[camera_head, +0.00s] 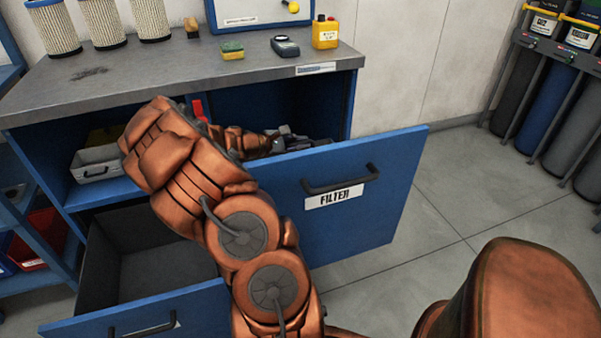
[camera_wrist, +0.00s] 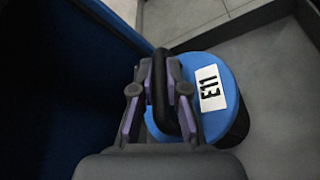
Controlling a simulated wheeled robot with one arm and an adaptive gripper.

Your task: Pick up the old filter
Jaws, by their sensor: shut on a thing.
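The old filter (camera_wrist: 223,68) shows in the wrist view as a round blue top with a white E11 label, a dark side and a black loop handle. My gripper (camera_wrist: 160,98) is shut on that black handle, with one finger on each side of it. The filter's lower part is hidden. In the head view my arm reaches over the blue open front marked FILTER (camera_head: 347,212). The filter cannot be made out there, and the gripper end is mostly hidden behind my arm and that front.
A lower drawer (camera_head: 150,245) stands open and looks empty. Gas cylinders (camera_head: 545,100) stand at right; the floor between is clear.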

